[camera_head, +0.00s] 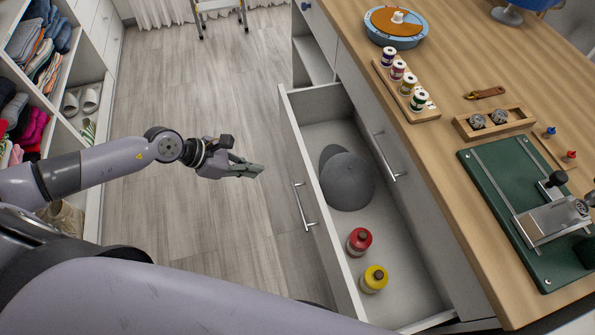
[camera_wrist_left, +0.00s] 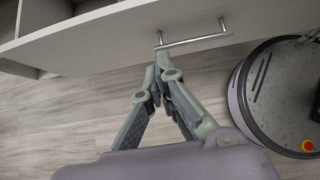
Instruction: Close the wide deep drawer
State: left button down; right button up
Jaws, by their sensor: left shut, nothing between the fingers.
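The wide deep drawer (camera_head: 290,130) stands pulled out from the wooden-topped cabinet in the head view. A grey cap (camera_head: 347,182), a red-capped bottle (camera_head: 359,241) and a yellow bottle (camera_head: 374,279) are inside it. Its front carries a metal bar handle (camera_head: 304,207), which also shows in the left wrist view (camera_wrist_left: 192,41). My left gripper (camera_head: 258,170) is shut and empty, left of the drawer front and apart from it in the head view. In the wrist view its fingertips (camera_wrist_left: 160,55) appear close to the handle; contact cannot be told. My right gripper is not in view.
Open shelves (camera_head: 75,100) with clothes and shoes line the left. A second closed drawer handle (camera_head: 388,160) is on the cabinet.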

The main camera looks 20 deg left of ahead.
pick_arm(q)
jog(key=x, duration=0.3)
jog(key=p, duration=0.1)
send_near(306, 177)
jog(key=x, duration=0.3)
jog(key=shift+w+d+f, duration=0.35)
jog(key=shift+d+f, duration=0.1)
jog(key=shift+f, duration=0.05)
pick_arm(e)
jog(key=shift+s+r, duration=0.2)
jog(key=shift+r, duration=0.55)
pick_arm(q)
jog(key=w+d+b, duration=0.1)
jog(key=w+d, duration=0.5)
jog(key=d, duration=0.2)
jog(key=w+d+b, duration=0.2)
jog(key=w+d, duration=0.4)
jog(key=d, duration=0.3)
jog(key=shift+d, duration=0.35)
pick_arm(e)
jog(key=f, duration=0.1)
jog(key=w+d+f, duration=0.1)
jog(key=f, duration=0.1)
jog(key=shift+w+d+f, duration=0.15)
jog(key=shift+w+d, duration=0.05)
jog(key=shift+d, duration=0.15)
